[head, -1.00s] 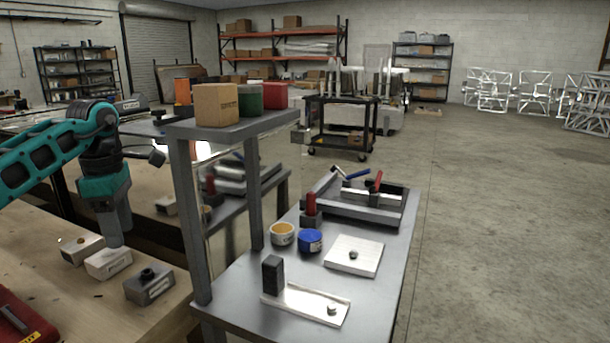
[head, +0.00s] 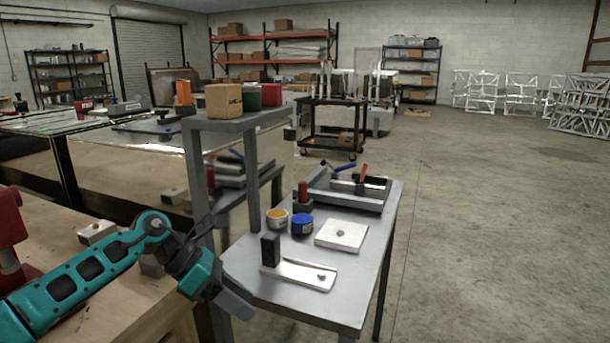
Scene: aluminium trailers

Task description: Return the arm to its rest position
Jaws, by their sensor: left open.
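My left arm, teal and dark grey, comes in from the lower left in the head view. Its gripper (head: 236,302) points down and to the right, in front of the near left corner of the metal table (head: 345,290). Nothing shows held in it, and its fingers are small and hard to make out. It hides part of the table's near leg and the wooden bench's edge. My right gripper is out of view.
The metal table holds a tray (head: 328,199), a blue tin (head: 302,224), a flat plate (head: 341,235) and an angle bracket (head: 300,273). A raised shelf (head: 232,124) carries boxes. The wooden bench (head: 140,300) lies at left. Floor at right is clear.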

